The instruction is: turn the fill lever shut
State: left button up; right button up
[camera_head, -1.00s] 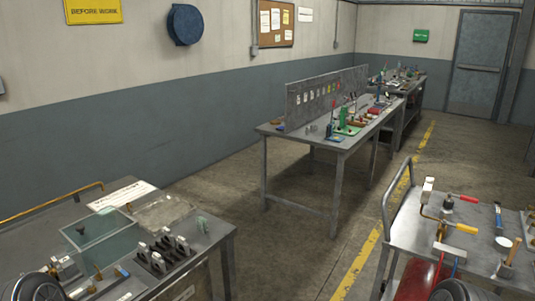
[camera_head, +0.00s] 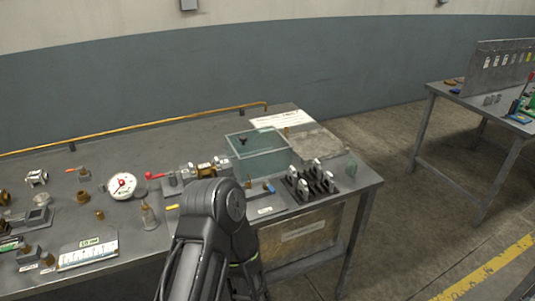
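A red-handled lever (camera_head: 155,175) sits on the grey workbench in the head view, pointing left from a pipe-and-valve assembly with a brass middle (camera_head: 205,169). A small blue handle (camera_head: 268,187) shows in front of the clear greenish tank (camera_head: 262,154). I cannot tell which of these is the fill lever; no label is readable. One of my dark arms rises from the bottom centre and hides part of the bench before the valve assembly. Neither gripper's fingers can be seen.
A round white gauge (camera_head: 122,186) and several brass fittings lie on the left of the bench. A rack of several metal clips (camera_head: 312,181) stands near its right front corner. A brass pipe (camera_head: 130,131) runs along the back.

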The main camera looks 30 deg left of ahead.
aim_at(266, 182)
jog(key=i+j+u, duration=0.15)
jog(key=u, duration=0.25)
jog(key=i+j+u, duration=0.1)
jog(key=u, duration=0.3)
jog(key=i+u, duration=0.25)
jog(key=u, duration=0.15)
